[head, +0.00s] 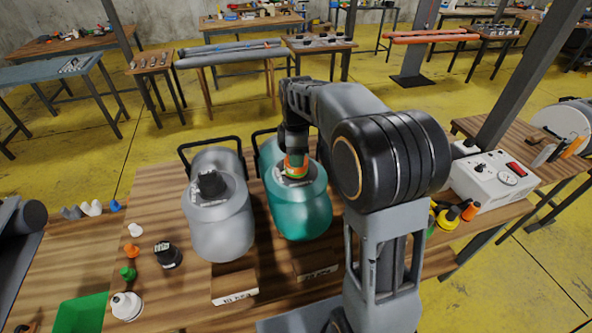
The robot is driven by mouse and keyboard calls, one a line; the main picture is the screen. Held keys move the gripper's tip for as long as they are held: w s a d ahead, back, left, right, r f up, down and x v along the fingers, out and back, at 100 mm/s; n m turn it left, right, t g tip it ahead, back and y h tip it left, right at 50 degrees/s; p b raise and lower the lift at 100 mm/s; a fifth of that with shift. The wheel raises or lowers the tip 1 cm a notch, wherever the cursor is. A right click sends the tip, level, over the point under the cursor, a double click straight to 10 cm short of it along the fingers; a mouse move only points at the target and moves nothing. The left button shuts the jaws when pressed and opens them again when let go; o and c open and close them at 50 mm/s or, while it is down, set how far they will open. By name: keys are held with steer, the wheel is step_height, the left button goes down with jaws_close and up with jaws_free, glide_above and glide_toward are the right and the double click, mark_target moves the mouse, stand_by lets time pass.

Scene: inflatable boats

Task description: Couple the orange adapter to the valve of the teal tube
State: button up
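The teal tube (302,215) lies on the wooden workbench in the middle of the head view, beside a grey tube. My gripper (295,155) points down over the teal tube's valve patch (296,181). The orange adapter (296,170) shows directly below my gripper, at the valve. Its top is hidden by my gripper, and the valve itself is covered. I cannot tell whether the adapter is seated on the valve or just above it. The fingers are too small and dark to show whether they are closed on it.
The grey tube (219,226) has a black fitting (211,184) on top. A white pump box (489,180) and several coloured adapters (452,214) stand at right. My arm hides the bench's middle right.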

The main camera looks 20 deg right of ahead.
steer(key=shift+o, duration=0.7)
step_height(320, 180, up, 14)
steer(key=shift+f, duration=0.1)
stand_by(0.5)
